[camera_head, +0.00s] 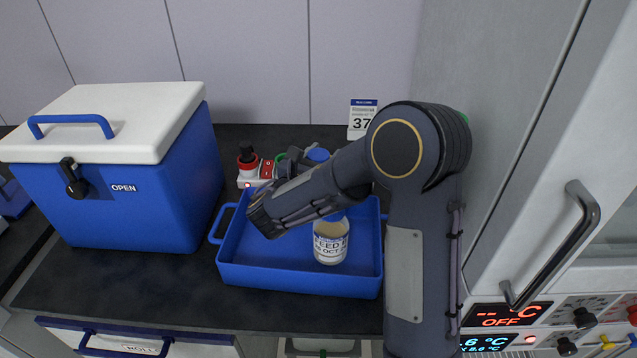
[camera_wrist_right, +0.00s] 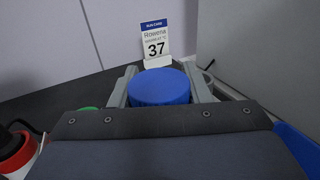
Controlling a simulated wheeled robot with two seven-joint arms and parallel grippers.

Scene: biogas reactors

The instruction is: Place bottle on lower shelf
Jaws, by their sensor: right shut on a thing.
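My right gripper (camera_head: 305,160) is at the back of the counter, partly hidden behind my own arm. It is shut on a blue-capped bottle (camera_wrist_right: 160,87); in the right wrist view the cap sits between the two grey fingers. A second bottle (camera_head: 331,243), clear with a pale content and a printed label, stands in the blue tray (camera_head: 300,278). My left gripper is not in view. I cannot make out the lower shelf.
A blue cool box (camera_head: 135,205) with a white lid stands at left. A red-and-white power strip (camera_head: 250,172) lies behind the tray. A card marked 37 (camera_head: 361,118) stands at the back. A cabinet with a door handle (camera_head: 560,245) and displays is at right.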

